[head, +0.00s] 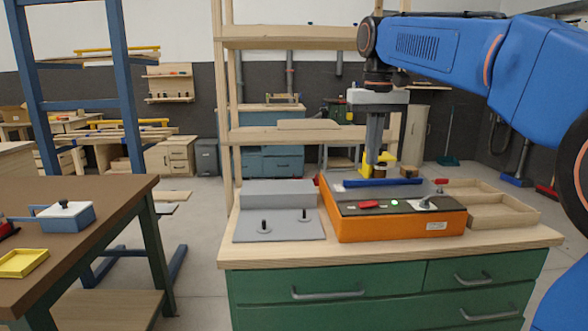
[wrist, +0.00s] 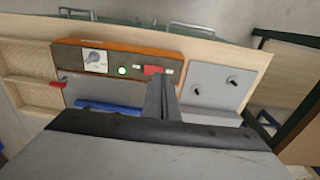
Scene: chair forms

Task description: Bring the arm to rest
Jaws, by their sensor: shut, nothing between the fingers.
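My blue arm reaches in from the right in the head view. My gripper (head: 376,160) points straight down above the orange machine (head: 400,228) on the green workbench. Its fingers are together and hold nothing. In the wrist view my gripper (wrist: 163,100) shows as dark closed fingers over the machine's grey top. A blue bar (head: 383,183) lies on that top below the fingers; it also shows in the wrist view (wrist: 108,107). The machine's front panel has a lit green light (head: 394,203), a red switch (head: 369,205) and a grey knob (head: 427,202).
A grey fixture (head: 277,227) with two black pegs stands left of the machine. Wooden trays (head: 500,212) lie to its right. Shelf posts and boards (head: 290,135) rise behind the bench. A brown table (head: 75,205) with a blue-and-white box (head: 66,216) stands at left, across a floor gap.

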